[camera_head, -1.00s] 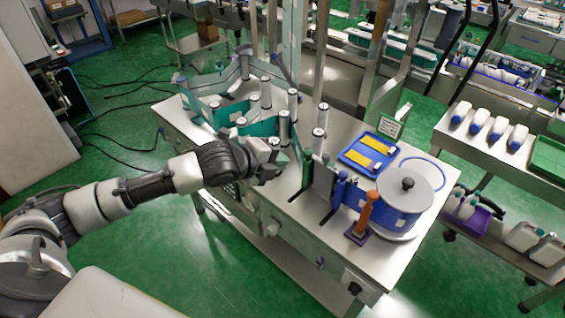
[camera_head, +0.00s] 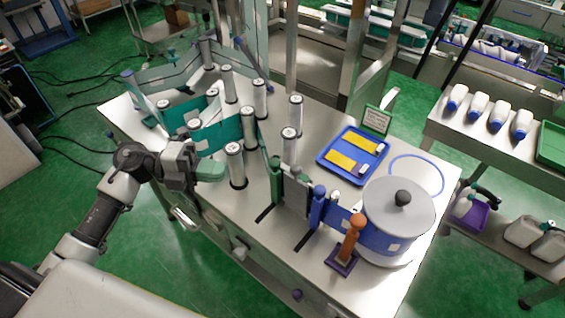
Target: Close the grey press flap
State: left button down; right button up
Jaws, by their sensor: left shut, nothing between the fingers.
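The grey press flap looks to be the flat grey panel (camera_head: 297,197) on the steel machine table. It stands upright between a green post (camera_head: 276,180) and a blue post (camera_head: 317,207). From this angle I cannot tell whether it is open or closed. My left gripper (camera_head: 212,171) is over the table's front left edge, to the left of the flap and clear of it. It is shut and empty. My right gripper is not in view.
Silver rollers (camera_head: 236,165) and teal guide walls (camera_head: 222,134) stand between and behind my gripper and the flap. To the right are an orange-handled post (camera_head: 351,238), a lidded drum (camera_head: 397,213) and a blue tray (camera_head: 334,158). Dark slots cut the tabletop.

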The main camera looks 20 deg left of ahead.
pick_arm(q)
jog(key=p, duration=0.4)
send_near(291, 167)
jog(key=s+d, duration=0.3)
jog(key=d, duration=0.2)
jog(key=w+d, duration=0.1)
jog(key=w+d+f, duration=0.1)
jog(key=w, duration=0.1)
jog(key=shift+w+d+f, duration=0.1)
jog(key=shift+w+d, duration=0.15)
jog(key=shift+p, duration=0.3)
jog(key=shift+w+d+r+n+p, duration=0.15)
jog(key=shift+w+p, duration=0.15)
jog(key=shift+w, duration=0.1)
jog(key=shift+w+d+r+n+p, duration=0.15)
jog(key=shift+w+p, duration=0.1)
jog(key=shift+w, duration=0.15)
jog(key=shift+f, duration=0.15)
jog(key=shift+a, duration=0.15)
